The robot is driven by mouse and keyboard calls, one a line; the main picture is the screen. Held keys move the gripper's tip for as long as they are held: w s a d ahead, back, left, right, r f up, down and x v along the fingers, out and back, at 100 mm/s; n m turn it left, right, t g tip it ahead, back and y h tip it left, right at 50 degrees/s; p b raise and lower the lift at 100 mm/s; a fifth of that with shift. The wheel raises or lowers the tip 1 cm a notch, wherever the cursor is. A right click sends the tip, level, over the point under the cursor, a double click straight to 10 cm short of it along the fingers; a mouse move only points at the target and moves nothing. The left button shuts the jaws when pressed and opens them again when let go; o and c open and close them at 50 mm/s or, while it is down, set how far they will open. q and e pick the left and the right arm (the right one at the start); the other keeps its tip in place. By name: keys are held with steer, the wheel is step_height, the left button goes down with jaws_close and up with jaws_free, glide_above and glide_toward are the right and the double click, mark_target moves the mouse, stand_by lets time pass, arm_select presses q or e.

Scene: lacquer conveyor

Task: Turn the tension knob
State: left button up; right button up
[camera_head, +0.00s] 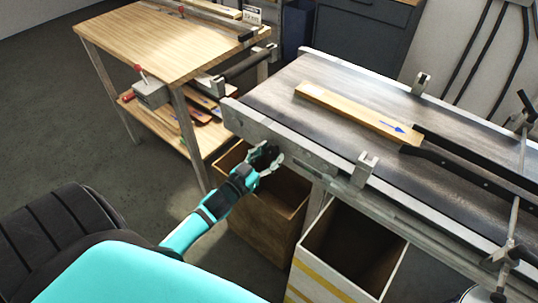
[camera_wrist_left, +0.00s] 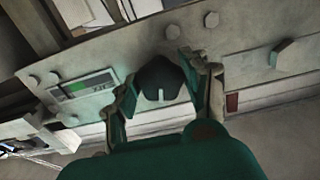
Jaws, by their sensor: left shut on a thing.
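A small green display (camera_wrist_left: 84,88) is on the plate left of the knob. In the head view my left gripper (camera_head: 268,160) is at the near left end of the conveyor and covers most of the knob. My right gripper is not clearly visible.
The conveyor belt (camera_head: 270,95) carries a wooden plank (camera_head: 358,112) with a blue arrow, beside black guide rails (camera_head: 470,160). An open wooden bin (camera_head: 262,215) and a white, yellow-striped bin (camera_head: 320,275) stand below. A wooden workbench (camera_head: 165,45) is at the left.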

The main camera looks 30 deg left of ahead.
arm_select(q)
steer(key=shift+m, duration=0.4)
steer(key=m, duration=0.3)
steer(key=shift+m, duration=0.3)
steer(key=shift+a+m, duration=0.1)
steer(key=shift+m, duration=1.8)
steer(key=o, duration=1.2)
steer(key=shift+c, duration=0.2)
steer(key=s, duration=1.2)
steer(key=shift+a, duration=0.45)
